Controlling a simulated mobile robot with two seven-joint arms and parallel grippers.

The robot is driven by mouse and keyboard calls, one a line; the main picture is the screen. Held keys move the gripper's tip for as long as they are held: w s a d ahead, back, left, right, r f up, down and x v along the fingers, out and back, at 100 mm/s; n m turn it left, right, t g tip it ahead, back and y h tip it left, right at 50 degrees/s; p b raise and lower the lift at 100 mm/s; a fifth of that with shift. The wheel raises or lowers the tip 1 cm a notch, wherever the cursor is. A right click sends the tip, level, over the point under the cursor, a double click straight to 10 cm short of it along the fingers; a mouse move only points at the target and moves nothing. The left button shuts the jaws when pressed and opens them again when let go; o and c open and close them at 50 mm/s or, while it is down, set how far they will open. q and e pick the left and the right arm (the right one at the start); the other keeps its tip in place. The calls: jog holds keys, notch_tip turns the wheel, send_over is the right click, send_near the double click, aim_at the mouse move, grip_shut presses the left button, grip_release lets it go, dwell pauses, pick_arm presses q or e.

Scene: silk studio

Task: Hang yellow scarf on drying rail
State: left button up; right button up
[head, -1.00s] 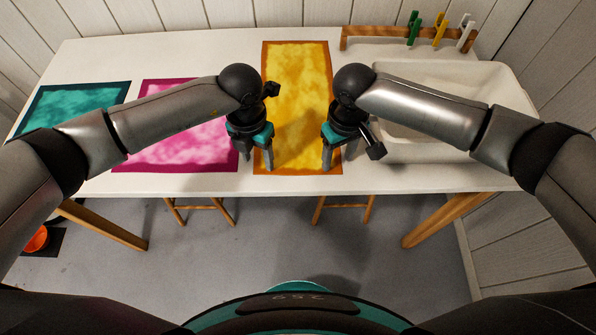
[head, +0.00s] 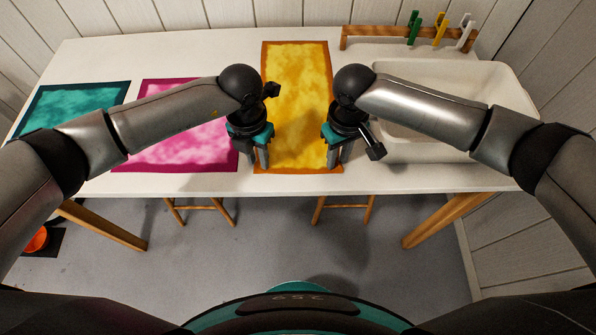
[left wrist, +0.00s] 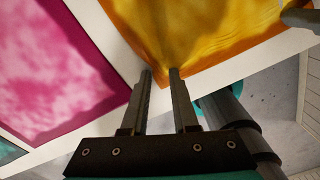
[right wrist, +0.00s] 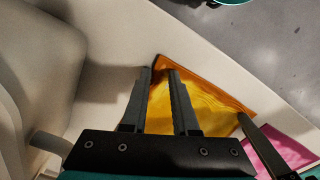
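The yellow scarf (head: 296,100) with an orange border lies flat on the white table. Its near edge reaches almost to the table's front edge. My left gripper (head: 257,167) is at its near left corner, and my right gripper (head: 339,167) is at its near right corner. In the left wrist view, the scarf (left wrist: 200,35) puckers slightly towards the fingers, which still have a gap. In the right wrist view, the fingers also have a gap, with the scarf's corner (right wrist: 163,90) between and beyond them.
A pink cloth (head: 180,130) and a teal cloth (head: 75,105) lie to the left. A cream basin (head: 440,152) stands at the right. Behind it is a low wooden bar (head: 375,38) with green, yellow and white clips. Wooden stools (head: 345,205) stand beneath the table.

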pick_arm(q)
jog(key=c, duration=0.4)
pick_arm(e)
jog(key=c, duration=0.4)
pick_arm(q)
jog(key=shift+a, duration=0.2)
grip_shut()
pick_arm(e)
jog(key=shift+d, duration=0.15)
grip_shut()
pick_arm(q)
jog(key=shift+r, duration=0.1)
pick_arm(e)
jog(key=shift+r, duration=0.1)
